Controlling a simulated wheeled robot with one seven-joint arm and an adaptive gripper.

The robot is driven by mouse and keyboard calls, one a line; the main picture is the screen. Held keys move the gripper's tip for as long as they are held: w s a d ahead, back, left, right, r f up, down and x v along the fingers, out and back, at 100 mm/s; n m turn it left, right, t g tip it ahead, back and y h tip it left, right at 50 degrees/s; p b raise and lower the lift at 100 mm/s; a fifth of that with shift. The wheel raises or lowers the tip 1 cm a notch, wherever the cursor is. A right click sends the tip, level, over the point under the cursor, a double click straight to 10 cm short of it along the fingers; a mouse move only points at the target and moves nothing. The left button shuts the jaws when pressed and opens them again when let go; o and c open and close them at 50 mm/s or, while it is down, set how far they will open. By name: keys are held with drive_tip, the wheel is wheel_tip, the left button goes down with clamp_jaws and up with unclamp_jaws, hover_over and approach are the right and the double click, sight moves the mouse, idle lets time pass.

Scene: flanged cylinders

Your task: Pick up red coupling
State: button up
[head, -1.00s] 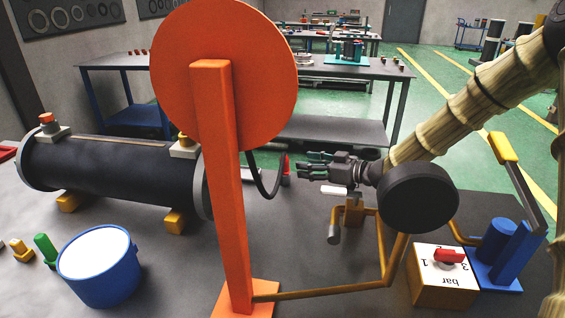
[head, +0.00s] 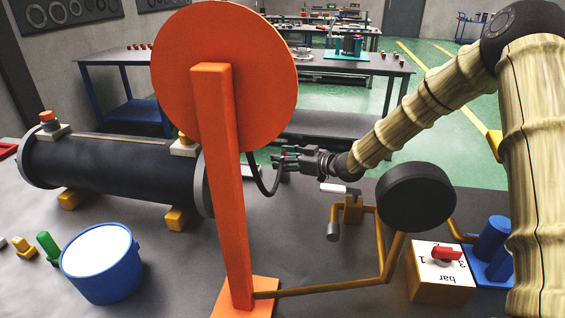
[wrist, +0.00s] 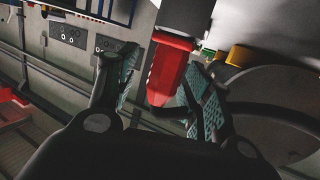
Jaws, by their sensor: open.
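The red coupling (wrist: 168,72) shows in the wrist view as a tapered red piece on the end of a dark cylindrical part. My gripper (wrist: 164,82) is open, with one finger left of the coupling and the other to its right. The right finger looks close to the coupling; I cannot tell whether they touch. In the head view, my gripper (head: 290,160) is at the free end of the black hose (head: 262,186), which hangs from the orange disc (head: 225,75). The coupling is mostly hidden there by the fingers.
The orange post (head: 222,190) stands just left of my gripper. A large black cylinder (head: 110,165) lies on the left. A blue bucket (head: 103,280) stands in front. A dark round wheel (head: 417,197), yellow pipes (head: 335,287) and a box with a red handle (head: 440,278) are at the right.

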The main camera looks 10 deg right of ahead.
drive_tip(key=shift+c, duration=0.4)
drive_tip(key=shift+a, duration=0.1)
clamp_jaws()
drive_tip(key=shift+r, duration=0.1)
wheel_tip(320, 180, up, 10)
drive_tip(key=shift+f+b, duration=0.1)
drive_tip(key=shift+b, duration=0.25)
